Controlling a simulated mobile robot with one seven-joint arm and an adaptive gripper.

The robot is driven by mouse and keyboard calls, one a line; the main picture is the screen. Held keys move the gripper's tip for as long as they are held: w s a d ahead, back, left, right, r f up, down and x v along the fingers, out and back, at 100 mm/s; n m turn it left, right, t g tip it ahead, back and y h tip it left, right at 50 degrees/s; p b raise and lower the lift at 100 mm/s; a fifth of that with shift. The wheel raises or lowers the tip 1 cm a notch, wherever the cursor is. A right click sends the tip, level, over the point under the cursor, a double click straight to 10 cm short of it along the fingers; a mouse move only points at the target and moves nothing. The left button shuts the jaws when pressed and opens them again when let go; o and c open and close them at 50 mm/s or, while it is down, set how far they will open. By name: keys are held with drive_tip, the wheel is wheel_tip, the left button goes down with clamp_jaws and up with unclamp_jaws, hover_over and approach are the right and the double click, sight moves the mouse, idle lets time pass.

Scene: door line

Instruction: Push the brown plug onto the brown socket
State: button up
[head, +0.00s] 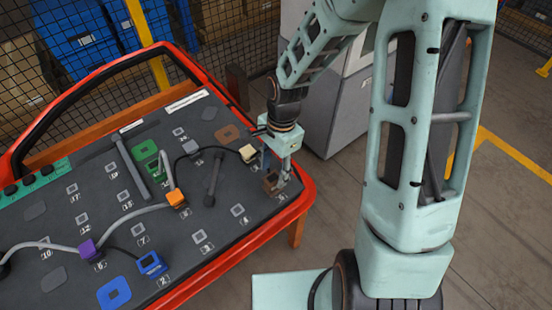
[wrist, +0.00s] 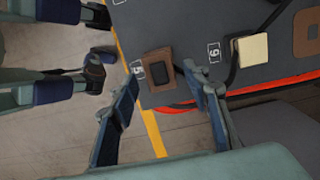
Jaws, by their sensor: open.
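The brown plug (head: 271,183) stands at the near right corner of the dark panel. In the wrist view the brown plug (wrist: 150,55) is a brown block with a dark centre, beside the number 5. My gripper (head: 277,174) is above it and open. In the wrist view its fingers (wrist: 165,82) are apart, one on each side of the plug; I cannot tell whether they touch it. The brown socket (head: 228,133) is a flat brown square farther back on the panel. Part of the socket (wrist: 312,22) shows at the right edge of the wrist view.
A cream plug (head: 248,153) with a dark cable stands between the brown plug and socket. A dark bar (head: 213,180) lies left of my gripper. Orange (head: 176,198), purple (head: 87,249) and blue (head: 151,264) plugs stand farther left. A red rim (head: 240,246) borders the panel.

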sight(273, 177)
drive_tip(key=shift+s+a+f, duration=0.1)
drive_tip(key=shift+f, duration=1)
drive_tip(key=shift+s+a+f, duration=0.1)
drive_tip(key=shift+f, duration=0.95)
clamp_jaws()
drive_tip(key=shift+r, duration=0.35)
drive_tip(key=c, duration=0.6)
unclamp_jaws()
clamp_jaws()
drive_tip(key=shift+r+p, duration=0.1)
drive_tip(key=shift+p, duration=0.25)
